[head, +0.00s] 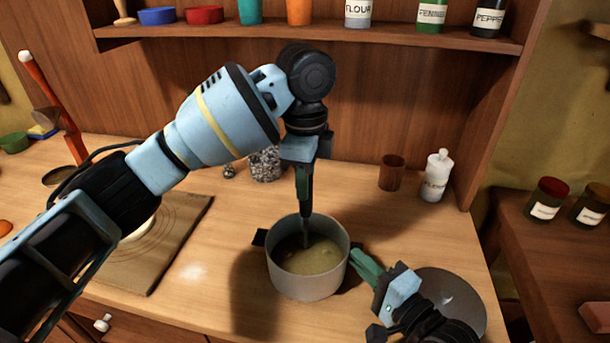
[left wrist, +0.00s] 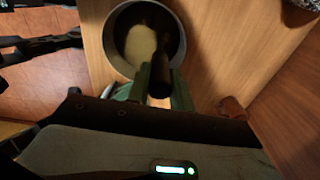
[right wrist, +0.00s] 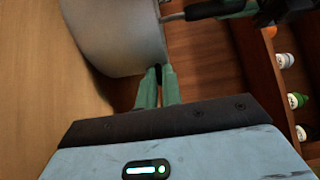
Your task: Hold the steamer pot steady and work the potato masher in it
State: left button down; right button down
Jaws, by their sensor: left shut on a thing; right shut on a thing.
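The grey steamer pot (head: 296,287) stands on the wooden counter with yellowish mash inside. The potato masher (head: 306,232) stands roughly upright in the pot, its lower end hidden in the mash. My left gripper (head: 304,190) is shut on the masher's dark handle above the pot; the handle also shows in the left wrist view (left wrist: 160,78). My right gripper (head: 360,258) is shut on the pot's right side handle, which its fingers mostly hide. In the right wrist view the fingers (right wrist: 158,82) meet at the handle beside the pot wall (right wrist: 120,40).
A grey round lid (head: 462,292) lies right of the pot, partly behind my right arm. A brown cup (head: 391,172) and a white bottle (head: 436,178) stand behind. A board (head: 180,235) lies left. A shelf (head: 400,38) runs above.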

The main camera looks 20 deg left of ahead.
pick_arm(q)
jog(key=shift+f, duration=0.55)
jog(key=shift+r, duration=1.05)
dwell(0.7)
jog(key=shift+s+d, duration=0.3)
jog(key=shift+s, duration=0.45)
jog(key=shift+s+d, duration=0.25)
jog(key=shift+s, duration=0.45)
jog(key=shift+f, duration=0.2)
